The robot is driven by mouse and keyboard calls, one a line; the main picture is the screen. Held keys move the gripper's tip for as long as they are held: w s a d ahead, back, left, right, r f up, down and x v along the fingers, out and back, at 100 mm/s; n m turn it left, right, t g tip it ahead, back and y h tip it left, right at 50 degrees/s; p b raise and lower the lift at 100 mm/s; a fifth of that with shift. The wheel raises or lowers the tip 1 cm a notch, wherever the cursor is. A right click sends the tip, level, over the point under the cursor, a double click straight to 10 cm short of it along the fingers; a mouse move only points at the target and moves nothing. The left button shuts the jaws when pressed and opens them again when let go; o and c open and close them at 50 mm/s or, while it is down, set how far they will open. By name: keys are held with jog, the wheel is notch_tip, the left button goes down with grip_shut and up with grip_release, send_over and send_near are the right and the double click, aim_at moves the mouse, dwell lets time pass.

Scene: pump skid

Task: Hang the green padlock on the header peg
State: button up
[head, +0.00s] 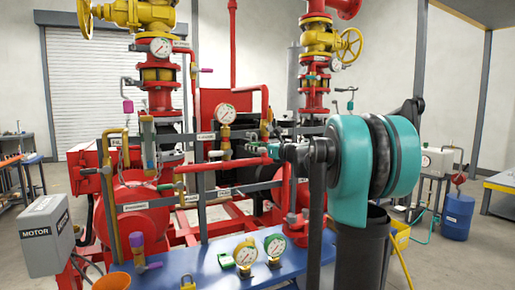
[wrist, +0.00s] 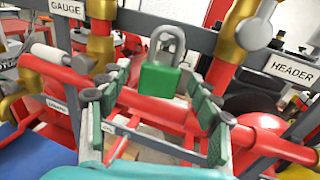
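The green padlock (wrist: 160,80) is upright in the wrist view, its grey shackle up in front of the grey rail. What bears the shackle is not clear. My gripper (wrist: 158,78) has its fingers spread on both sides of the padlock, with gaps between pads and body. In the head view my gripper (head: 268,149) reaches left to the rail, and I cannot separate the padlock from its green pads there. The HEADER label (wrist: 291,70) is on the rail to the right of the padlock. I cannot make out the header peg itself.
A GAUGE label (wrist: 67,8) and brass valve fittings (wrist: 240,25) flank the padlock. Red pipes run below the rail. A blue bench (head: 205,277) in front holds gauges (head: 246,254), a small green item (head: 226,261) and a yellow padlock (head: 188,286).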

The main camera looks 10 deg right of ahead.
jog(key=v, duration=1.2)
jog(key=s+a+f+n+g+h, duration=0.1)
jog(key=s+a+f+n+g, duration=0.15)
jog(key=s+f+n, duration=0.45)
jog(key=s+a+f+n+g+h, duration=0.1)
jog(key=s+a+f+n+g, duration=0.2)
jog(key=f, duration=0.7)
jog(key=s+a+f+n+g+h, duration=0.15)
jog(key=s+a+f+n, duration=0.3)
jog(key=f, duration=0.45)
jog(key=s+d+f+n+g+h, duration=0.2)
jog(key=s+d+f+n+h, duration=0.1)
jog(key=s+f+n, duration=0.4)
jog(key=s+d+f+n+g+h, duration=0.1)
jog(key=s+d+f+n+h, duration=0.2)
jog(key=s+f+n, duration=0.5)
jog(key=s+d+f, duration=0.1)
jog(key=s+f, duration=0.3)
jog(key=shift+d+g, duration=0.25)
jog(key=shift+g, duration=0.15)
